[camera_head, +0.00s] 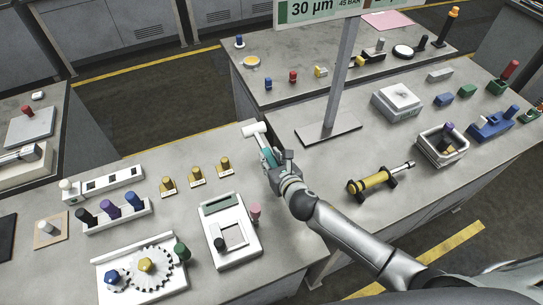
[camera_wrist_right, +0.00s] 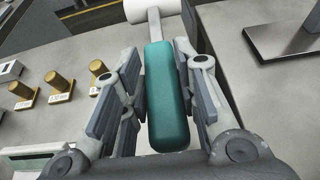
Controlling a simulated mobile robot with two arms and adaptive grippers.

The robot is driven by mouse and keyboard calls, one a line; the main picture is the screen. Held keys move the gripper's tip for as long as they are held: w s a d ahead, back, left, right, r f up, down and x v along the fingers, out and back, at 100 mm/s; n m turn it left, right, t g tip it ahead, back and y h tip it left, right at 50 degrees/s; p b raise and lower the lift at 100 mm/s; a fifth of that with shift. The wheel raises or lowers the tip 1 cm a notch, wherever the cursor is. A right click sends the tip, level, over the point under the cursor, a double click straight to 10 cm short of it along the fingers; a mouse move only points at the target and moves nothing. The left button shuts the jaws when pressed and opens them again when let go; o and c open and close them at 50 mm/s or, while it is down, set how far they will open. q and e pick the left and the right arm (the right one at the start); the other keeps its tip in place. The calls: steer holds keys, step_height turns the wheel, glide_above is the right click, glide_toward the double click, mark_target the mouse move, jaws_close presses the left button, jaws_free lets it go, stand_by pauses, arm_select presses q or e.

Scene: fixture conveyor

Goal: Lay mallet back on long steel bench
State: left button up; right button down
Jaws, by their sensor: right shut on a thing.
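The mallet has a white head (camera_head: 255,130) and a teal handle (camera_head: 268,154). My right gripper (camera_head: 279,165) is shut on the handle, with the head pointing away from my arm. In the right wrist view the teal handle (camera_wrist_right: 172,98) lies between the two fingers, and the white head is partly cut off at the top. The mallet is over the inner edge of the grey steel bench top (camera_head: 285,235); whether it touches the surface I cannot tell. My left gripper is not in view.
Left of the mallet stand several brass-coloured pegs (camera_head: 197,175) and a white device (camera_head: 230,232) with a pink peg. Right are a sign post base (camera_head: 328,130), a yellow cylinder on stands (camera_head: 380,179) and a white bin (camera_head: 443,146). Bare bench lies between pegs and mallet.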

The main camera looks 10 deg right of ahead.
steer(key=shift+s+r, duration=0.1)
steer(key=shift+r+p, duration=0.1)
steer(key=shift+p, duration=0.2)
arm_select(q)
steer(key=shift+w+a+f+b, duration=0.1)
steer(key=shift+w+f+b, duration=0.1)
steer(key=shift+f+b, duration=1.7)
arm_select(e)
steer(key=shift+f, duration=2.6)
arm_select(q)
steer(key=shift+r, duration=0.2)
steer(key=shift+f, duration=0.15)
arm_select(e)
steer(key=shift+f, duration=0.15)
arm_select(q)
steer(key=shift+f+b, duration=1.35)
steer(key=shift+b, duration=0.25)
arm_select(e)
steer(key=shift+f, duration=1.75)
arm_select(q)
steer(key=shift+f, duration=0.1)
arm_select(e)
steer(key=shift+f, duration=0.15)
